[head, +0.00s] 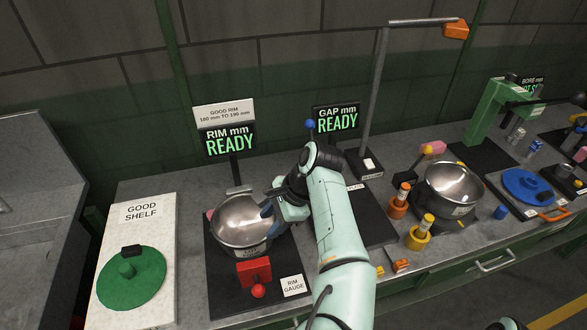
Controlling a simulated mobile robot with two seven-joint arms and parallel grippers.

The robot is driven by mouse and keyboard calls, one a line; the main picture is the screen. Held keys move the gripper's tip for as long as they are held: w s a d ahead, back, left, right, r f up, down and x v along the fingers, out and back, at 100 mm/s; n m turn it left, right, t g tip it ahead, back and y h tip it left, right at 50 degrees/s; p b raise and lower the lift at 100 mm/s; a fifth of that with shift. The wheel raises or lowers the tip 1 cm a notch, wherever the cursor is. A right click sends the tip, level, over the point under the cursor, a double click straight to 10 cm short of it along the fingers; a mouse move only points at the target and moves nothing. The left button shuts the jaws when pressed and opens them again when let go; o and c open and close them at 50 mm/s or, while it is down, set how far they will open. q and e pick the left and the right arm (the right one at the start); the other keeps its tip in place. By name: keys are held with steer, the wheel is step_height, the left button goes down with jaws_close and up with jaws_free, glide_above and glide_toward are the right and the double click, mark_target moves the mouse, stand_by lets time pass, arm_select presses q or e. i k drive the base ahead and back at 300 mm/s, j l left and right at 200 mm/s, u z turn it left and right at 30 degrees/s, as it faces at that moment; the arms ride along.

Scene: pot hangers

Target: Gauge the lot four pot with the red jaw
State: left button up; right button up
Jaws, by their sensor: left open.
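A steel pot (240,216) sits on the dark rim gauge base (222,277). A small label shows on its front, too small to read, so I cannot tell its lot. The red jaw (253,271), with a red ball knob (258,291), stands in front of the pot; I cannot tell whether they touch. My left gripper (268,208) is open at the pot's right rim, with a finger at or over the rim; its grasp area is partly hidden by my arm. The rim display (230,141) reads "RIM mm READY". My right gripper is not in view.
A white good shelf (160,225) at left holds a green lid (131,279). A second steel pot (449,185) stands at right, near orange and yellow plug-like pieces. The gap display (337,120) reads READY. A blue lid (527,185) and green press (490,125) are farther right.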

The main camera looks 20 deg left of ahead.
mark_target(257, 283)
steer(key=k, duration=1)
